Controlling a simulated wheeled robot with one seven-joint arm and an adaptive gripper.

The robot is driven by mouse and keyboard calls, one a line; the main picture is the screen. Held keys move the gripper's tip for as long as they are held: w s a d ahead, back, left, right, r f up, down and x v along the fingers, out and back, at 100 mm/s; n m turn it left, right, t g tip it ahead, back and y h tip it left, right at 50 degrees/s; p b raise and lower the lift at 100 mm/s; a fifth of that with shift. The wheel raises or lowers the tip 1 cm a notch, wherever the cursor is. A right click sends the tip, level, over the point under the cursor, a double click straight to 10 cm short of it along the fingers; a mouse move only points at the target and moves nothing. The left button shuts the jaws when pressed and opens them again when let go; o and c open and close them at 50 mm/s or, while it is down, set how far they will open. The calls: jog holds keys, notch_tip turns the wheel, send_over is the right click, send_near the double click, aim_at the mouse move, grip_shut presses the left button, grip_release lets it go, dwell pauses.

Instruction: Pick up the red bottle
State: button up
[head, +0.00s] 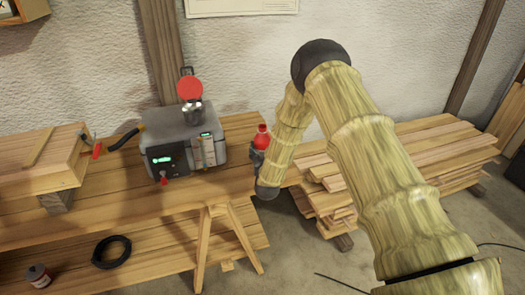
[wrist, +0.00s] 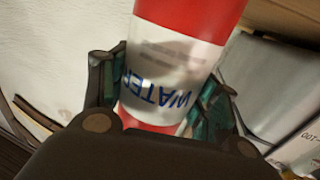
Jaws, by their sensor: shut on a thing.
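The red bottle (head: 262,137) is at the right end of the workbench in the head view, just right of the grey machine. In the wrist view the red bottle (wrist: 180,60) fills the middle, with a white label that reads "WATER" upside down. My gripper (wrist: 165,105) has one finger on each side of the bottle and is shut on it. In the head view my gripper (head: 258,158) is small and dark, partly hidden by the bottle and my arm. I cannot tell whether the bottle's base touches the bench.
The grey machine (head: 185,140) stands close left of the bottle, with a metal cup and a red disc on top. A wooden box (head: 40,160) and tools lie farther left on the workbench (head: 130,200). Stacked planks (head: 400,165) lie to the right behind my arm.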

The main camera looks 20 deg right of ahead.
aim_at(263, 147)
jog(key=shift+r+b, duration=0.5)
jog(key=shift+r, duration=0.8)
jog(key=shift+s+a+r, duration=0.1)
jog(key=shift+r, duration=0.2)
jog(key=a+b+v, duration=0.1)
jog(key=v, duration=0.6)
jog(key=a+r+b+v, duration=0.1)
jog(key=a+b+v, duration=0.1)
jog(key=v, duration=0.6)
jog(key=shift+w+r+b, duration=0.25)
jog(key=shift+r+b, duration=0.05)
jog(key=shift+s+a, duration=0.15)
dwell(1.8)
